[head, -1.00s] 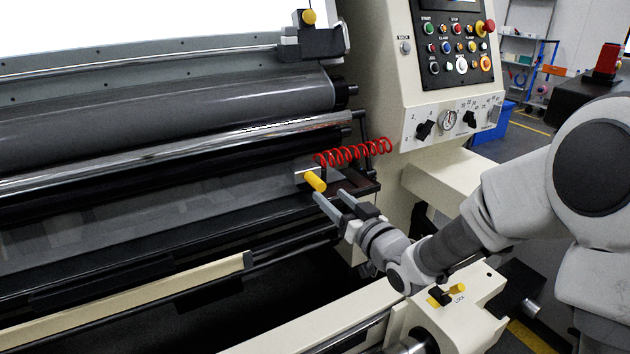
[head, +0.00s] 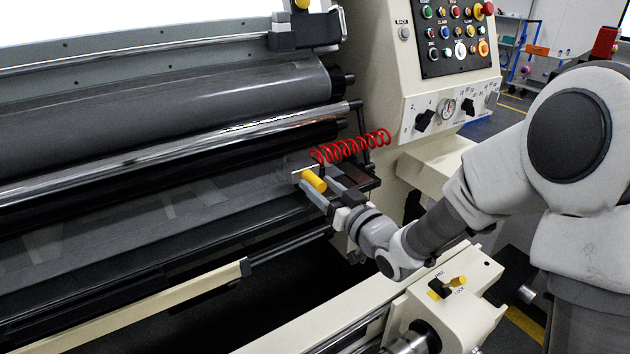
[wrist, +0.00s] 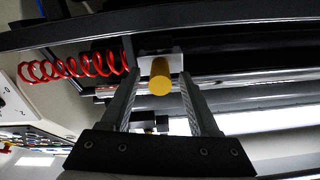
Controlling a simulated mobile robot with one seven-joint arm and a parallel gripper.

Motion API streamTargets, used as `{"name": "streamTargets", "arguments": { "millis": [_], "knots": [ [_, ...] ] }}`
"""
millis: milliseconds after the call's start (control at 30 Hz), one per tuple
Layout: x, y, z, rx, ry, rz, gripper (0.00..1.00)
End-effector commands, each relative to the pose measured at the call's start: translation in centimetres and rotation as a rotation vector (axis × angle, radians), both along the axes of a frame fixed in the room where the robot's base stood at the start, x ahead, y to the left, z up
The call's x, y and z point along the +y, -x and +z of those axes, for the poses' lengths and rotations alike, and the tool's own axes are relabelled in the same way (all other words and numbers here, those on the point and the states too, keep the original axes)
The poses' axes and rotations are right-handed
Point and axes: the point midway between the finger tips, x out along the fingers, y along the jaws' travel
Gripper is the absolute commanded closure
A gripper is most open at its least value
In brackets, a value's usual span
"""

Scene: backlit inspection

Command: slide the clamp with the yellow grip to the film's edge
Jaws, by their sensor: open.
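The clamp's yellow grip (head: 314,180) sticks out from a pale metal block on the dark rail, at the right end of the machine. The grip shows end-on in the wrist view (wrist: 160,77), with the clamp's pale block (wrist: 160,63) behind it. My gripper (head: 318,186) is open, with one finger on each side of the yellow grip. In the wrist view my gripper's fingers (wrist: 160,88) stand apart from the grip, with a gap on both sides. The grey translucent film (head: 150,215) lies across the machine to the left of the clamp.
A red coiled hose (head: 350,147) runs beside the clamp to the right. The control panel (head: 455,40) stands behind. A second yellow knob (head: 302,3) sits on an upper rail. A cream housing with a yellow lock lever (head: 458,281) lies below my forearm.

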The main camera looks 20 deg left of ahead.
Motion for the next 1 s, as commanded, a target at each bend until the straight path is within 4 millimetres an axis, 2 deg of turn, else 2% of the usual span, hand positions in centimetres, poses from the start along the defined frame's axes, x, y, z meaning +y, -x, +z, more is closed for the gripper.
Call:
{"name": "streamTargets", "arguments": {
  "millis": [467,800,833,1000],
  "knots": [
    [-0.11,0.07,-0.02,0.001,0.001,0.000,0.38],
    [-0.09,0.08,-0.02,0.000,0.000,0.000,0.98],
    [-0.09,0.08,-0.02,0.000,0.000,0.000,1.00],
    [-0.09,0.08,-0.01,0.000,0.000,0.000,1.00]
  ]
}}
